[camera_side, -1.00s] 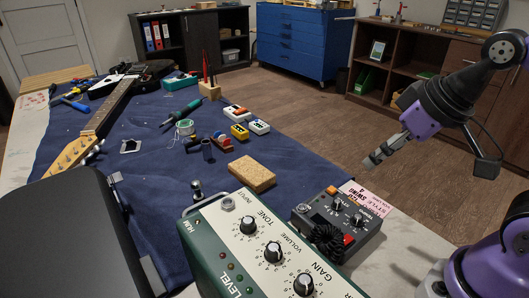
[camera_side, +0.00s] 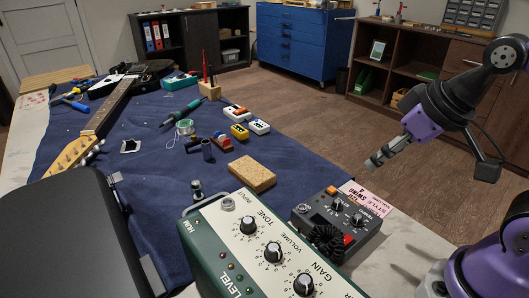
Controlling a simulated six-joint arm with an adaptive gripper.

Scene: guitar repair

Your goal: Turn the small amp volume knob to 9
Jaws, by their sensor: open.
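The small amp (camera_side: 235,240) is a green box with a cream panel in the front middle of the side view. Its panel carries black knobs marked tone, volume and gain. The volume knob (camera_side: 273,252) is the middle one, between the tone knob (camera_side: 248,225) and the gain knob (camera_side: 303,284). Its exact setting is too small to read. My gripper (camera_side: 371,163) is in the air to the right of and beyond the amp, pointing down and left. It is open, touches nothing and appears empty.
A dark pedal (camera_side: 337,225) with knobs and a black coil stands right of the amp, by a pink note (camera_side: 367,197). A cork block (camera_side: 252,174) lies behind. A large black case (camera_side: 75,235) fills the front left. A guitar (camera_side: 105,108) lies on the blue mat (camera_side: 290,150).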

